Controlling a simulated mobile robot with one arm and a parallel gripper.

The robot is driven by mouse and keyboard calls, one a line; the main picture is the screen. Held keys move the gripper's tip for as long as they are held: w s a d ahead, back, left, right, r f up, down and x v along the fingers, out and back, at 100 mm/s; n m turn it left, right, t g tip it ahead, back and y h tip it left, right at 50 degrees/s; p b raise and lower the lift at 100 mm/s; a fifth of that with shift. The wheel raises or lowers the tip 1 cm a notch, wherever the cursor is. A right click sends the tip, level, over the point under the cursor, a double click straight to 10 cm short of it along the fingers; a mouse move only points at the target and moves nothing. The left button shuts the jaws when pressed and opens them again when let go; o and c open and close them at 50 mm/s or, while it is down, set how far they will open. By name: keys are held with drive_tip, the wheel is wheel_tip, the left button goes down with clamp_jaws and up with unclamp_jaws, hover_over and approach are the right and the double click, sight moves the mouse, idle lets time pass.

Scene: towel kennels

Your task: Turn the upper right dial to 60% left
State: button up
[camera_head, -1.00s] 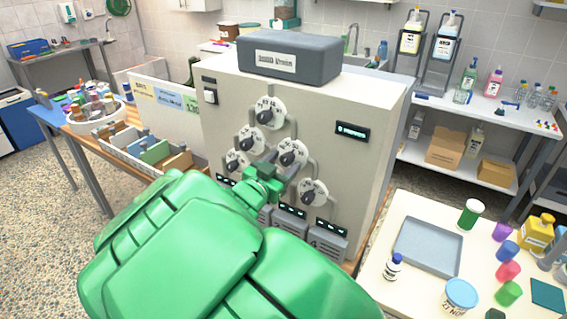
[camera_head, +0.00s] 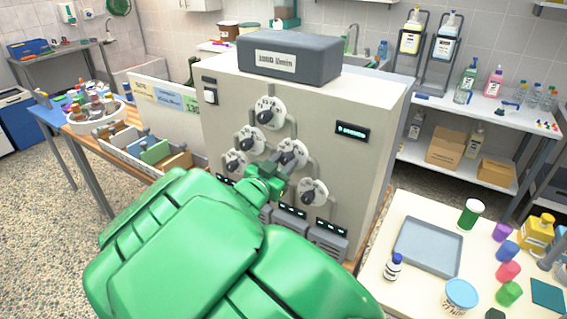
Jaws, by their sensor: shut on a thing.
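A beige panel box (camera_head: 370,165) carries several round white dials with dark knobs. The top dial (camera_head: 266,112) is the highest. Below it are the upper left dial (camera_head: 251,138) and the upper right dial (camera_head: 297,150). A lower left dial (camera_head: 236,160) and a lower right dial (camera_head: 313,191) sit further down. My green gripper (camera_head: 282,166) reaches up to the upper right dial and is shut on its knob. The fingers and wrist hide part of the knob, so I cannot read its pointer.
A dark grey box (camera_head: 300,72) lies on top of the panel box. A small lit display (camera_head: 352,131) is at its right. A front table holds a grey tray (camera_head: 427,248) and several bottles. A bin with dividers (camera_head: 150,152) stands at left.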

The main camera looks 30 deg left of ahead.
drive_tip(key=shift+n, duration=0.3)
drive_tip(key=n, duration=0.3)
drive_tip(key=shift+n, duration=2)
drive_tip(key=shift+a, duration=0.1)
drive_tip(key=o, duration=1)
drive_tip(key=shift+o, duration=0.2)
drive_tip(key=s, duration=0.8)
